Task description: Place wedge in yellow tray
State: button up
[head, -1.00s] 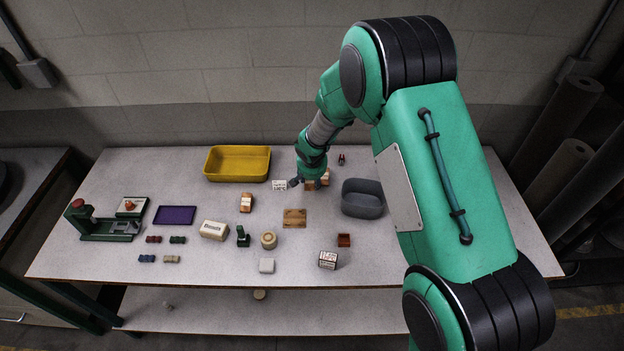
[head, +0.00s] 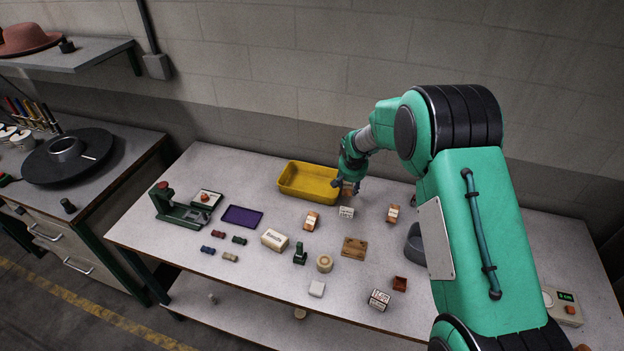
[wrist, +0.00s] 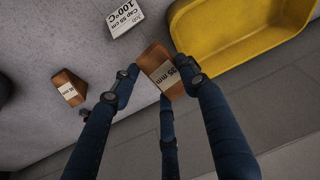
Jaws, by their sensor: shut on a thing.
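My gripper (wrist: 160,76) is shut on a brown wooden wedge (wrist: 158,60) with a white label reading 35 mm. In the head view the wedge (head: 347,191) shows just below my gripper (head: 349,180), beside the right end of the yellow tray (head: 309,195). In the wrist view the tray (wrist: 243,52) lies up and right of the held wedge, and its visible floor is bare. The wedge appears to be outside the tray, close to its rim. A second wooden wedge with a label (wrist: 68,88) stands on the table; it also shows in the head view (head: 393,213).
A white label block (head: 346,212) reading 100°C stands near the tray. A grey bin (head: 414,244) is partly hidden by my arm.

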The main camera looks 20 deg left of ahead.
jog(key=w+a+r+n+y, duration=0.1)
jog(key=w+a+r+n, duration=0.1)
jog(key=a, duration=0.8)
jog(key=shift+w+a+r, duration=0.15)
jog(key=shift+w+r, duration=0.1)
jog(key=shift+w, duration=0.05)
send_near(324, 192)
jog(key=shift+w+a+f, duration=0.15)
jog(key=shift+w, duration=0.3)
jog(key=shift+w+a+f, duration=0.1)
jog(key=shift+w+f, duration=0.1)
jog(key=shift+w, duration=0.25)
jog(key=shift+f, duration=0.1)
jog(key=shift+f+b, duration=0.35)
jog(key=shift+f, duration=1.45)
jog(key=shift+f, duration=0.15)
jog(key=o, duration=0.9)
